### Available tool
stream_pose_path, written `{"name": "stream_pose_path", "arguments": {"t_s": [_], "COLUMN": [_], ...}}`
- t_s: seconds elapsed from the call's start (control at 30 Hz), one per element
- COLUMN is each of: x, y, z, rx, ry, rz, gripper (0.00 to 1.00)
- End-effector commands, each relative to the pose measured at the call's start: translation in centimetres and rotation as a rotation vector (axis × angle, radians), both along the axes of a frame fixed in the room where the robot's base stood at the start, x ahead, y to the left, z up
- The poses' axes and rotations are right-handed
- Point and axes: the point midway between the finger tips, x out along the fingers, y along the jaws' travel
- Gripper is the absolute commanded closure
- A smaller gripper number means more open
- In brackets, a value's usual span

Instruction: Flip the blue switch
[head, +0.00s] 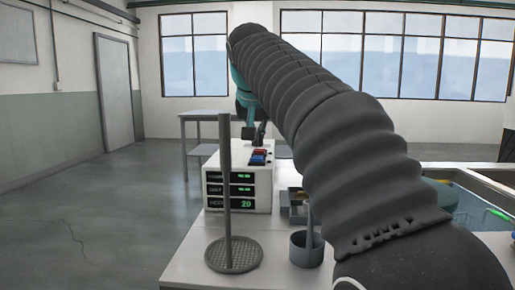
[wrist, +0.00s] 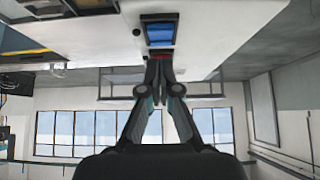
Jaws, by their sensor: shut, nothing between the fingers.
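The blue switch (head: 257,160) is on top of the white control box (head: 262,190), at its near side, with a red switch (head: 259,151) just behind it. In the wrist view, which is upside down, the blue switch (wrist: 160,33) sits in a dark frame beyond my fingertips. My gripper (head: 254,139) is above the box, close to the red switch. In the wrist view my gripper (wrist: 159,60) is shut and empty, its tips together and overlapping part of the red switch. Contact with either switch cannot be told.
A perforated disc with a tall rod (head: 227,252) stands in front of the box. A grey cup (head: 306,249) is to its right. A tank with water (head: 473,207) is at the right, partly behind my arm. Another table (head: 205,115) stands behind; open floor lies left.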

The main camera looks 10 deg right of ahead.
Motion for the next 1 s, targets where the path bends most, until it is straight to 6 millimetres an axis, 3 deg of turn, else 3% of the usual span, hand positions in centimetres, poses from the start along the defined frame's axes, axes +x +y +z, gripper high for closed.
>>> {"name": "stream_pose_path", "arguments": {"t_s": [0.3, 0.7, 0.93, 1.0], "x": [-0.3, -0.4, -0.7, -0.6], "y": [0.1, 0.1, 0.2, 0.2], "z": [-2.5, -2.7, -4.1, -3.4], "rx": [0.001, 0.000, -0.019, -0.021], "ry": [0.000, -0.002, -0.060, -0.063], "rz": [-0.001, -0.001, 0.001, -0.001], "gripper": [1.00, 1.00, 1.00, 1.00]}}
